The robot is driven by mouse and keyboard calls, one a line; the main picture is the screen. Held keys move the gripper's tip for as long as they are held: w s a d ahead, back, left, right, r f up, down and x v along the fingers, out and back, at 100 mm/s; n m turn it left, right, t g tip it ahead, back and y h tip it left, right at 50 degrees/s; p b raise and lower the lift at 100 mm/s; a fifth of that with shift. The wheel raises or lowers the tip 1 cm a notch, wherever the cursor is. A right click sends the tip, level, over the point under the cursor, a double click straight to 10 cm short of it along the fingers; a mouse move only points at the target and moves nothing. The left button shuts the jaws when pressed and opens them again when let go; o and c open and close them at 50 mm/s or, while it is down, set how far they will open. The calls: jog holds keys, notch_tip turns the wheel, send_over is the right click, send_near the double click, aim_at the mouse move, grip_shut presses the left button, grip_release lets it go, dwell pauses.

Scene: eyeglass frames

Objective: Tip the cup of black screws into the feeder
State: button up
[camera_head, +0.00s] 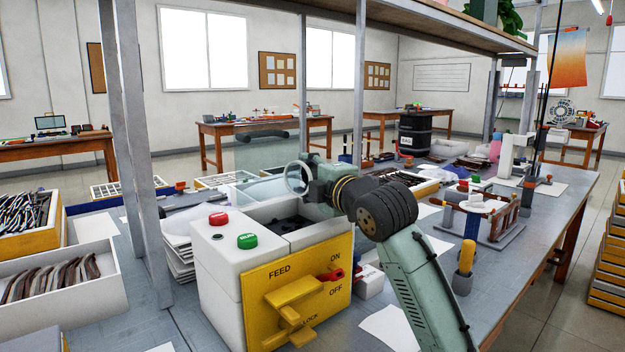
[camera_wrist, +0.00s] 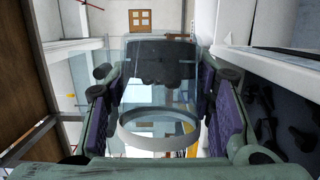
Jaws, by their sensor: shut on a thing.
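My gripper (camera_head: 322,182) is shut on a clear cup (camera_head: 297,178) and holds it above the feeder. In the wrist view the cup (camera_wrist: 158,128) sits between the two purple-padded fingers (camera_wrist: 155,105), with a pale ring nearest the camera. A dark mass (camera_wrist: 160,62) shows at its far end; single screws cannot be made out. The feeder (camera_head: 225,275) is a white box with a yellow front panel, a red and a green button on top. Its open trough (camera_head: 283,222) holds dark pieces, which also show at the right of the wrist view (camera_wrist: 290,125).
A grey shelf post (camera_head: 140,160) stands left of the feeder and a shelf (camera_head: 440,20) hangs overhead. White bins (camera_head: 75,300) lie at the left. A stand with brown rods (camera_head: 490,230) is at the right. Bare bench (camera_head: 510,285) shows at the front right.

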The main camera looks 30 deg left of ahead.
jog(key=shift+s+r+n+b, duration=0.15)
jog(key=shift+n+b, duration=0.3)
jog(key=shift+n, duration=0.05)
jog(key=shift+r, duration=0.1)
jog(key=shift+r+y, duration=0.1)
jog(key=shift+y, duration=0.2)
jog(key=shift+p, duration=0.3)
dwell(1.4)
